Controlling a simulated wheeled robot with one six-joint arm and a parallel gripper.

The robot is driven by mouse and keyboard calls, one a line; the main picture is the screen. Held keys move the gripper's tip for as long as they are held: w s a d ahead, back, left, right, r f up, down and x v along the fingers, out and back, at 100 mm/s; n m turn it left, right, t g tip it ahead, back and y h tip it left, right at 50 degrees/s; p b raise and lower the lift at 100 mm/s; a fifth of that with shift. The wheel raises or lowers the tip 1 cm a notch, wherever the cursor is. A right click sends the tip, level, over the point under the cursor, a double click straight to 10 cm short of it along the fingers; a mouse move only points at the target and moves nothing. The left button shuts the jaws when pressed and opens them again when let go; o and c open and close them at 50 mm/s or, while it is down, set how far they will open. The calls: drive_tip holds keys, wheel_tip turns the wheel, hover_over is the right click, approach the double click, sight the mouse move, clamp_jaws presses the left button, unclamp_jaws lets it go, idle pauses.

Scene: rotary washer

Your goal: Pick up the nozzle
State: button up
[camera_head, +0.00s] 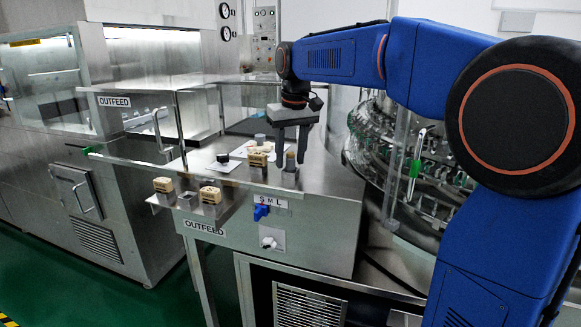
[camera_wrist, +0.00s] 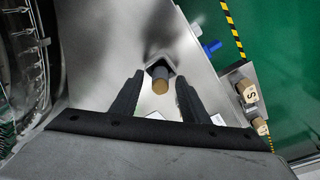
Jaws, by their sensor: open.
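The nozzle is most likely the small upright cylinder with a tan-brown top (camera_wrist: 160,87) on the steel counter in the wrist view. It stands at a dark square fitting, between and ahead of my fingers. In the head view a brownish cylinder (camera_head: 290,162) shows at the same place. My gripper (camera_head: 290,154) is open and points down over it, with a finger on either side. The fingers (camera_wrist: 160,76) also show in the wrist view, with clear gaps to the cylinder. I cannot tell how far the fingertips reach down along it.
Beige blocks (camera_head: 210,194) sit on a front ledge; another (camera_head: 258,158) stands left of my gripper. A clear guard panel (camera_head: 180,163) runs along the counter's left. A blue knob (camera_head: 262,211) is on the front face. The rotary washer (camera_head: 385,145) stands close on the right.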

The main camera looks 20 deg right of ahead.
drive_tip(key=shift+c, duration=0.6)
clamp_jaws()
